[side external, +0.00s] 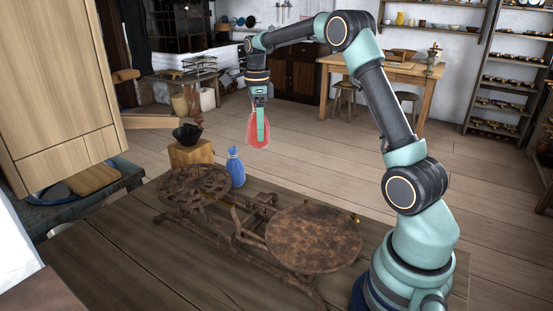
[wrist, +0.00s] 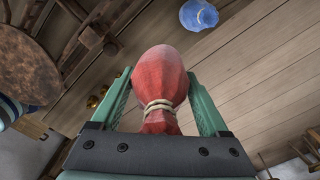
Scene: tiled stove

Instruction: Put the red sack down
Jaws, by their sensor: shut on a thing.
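The red sack (side external: 252,131) hangs in my gripper (side external: 261,124) in the side external view, above and behind the blue sack. My gripper is shut on it, with the sack upright and clear of the table. In the wrist view the red sack (wrist: 160,80) sits between the two green fingers of my gripper (wrist: 160,98). A pale cord ties its neck, and its round body points away from the camera.
A rusty balance scale with a left pan (side external: 194,184) and a right pan (side external: 313,238) stands on the wooden table (side external: 140,255). A blue sack (side external: 236,168) stands behind the scale. A dark bowl (side external: 187,134) rests on a wooden block (side external: 190,154). The table's front left is clear.

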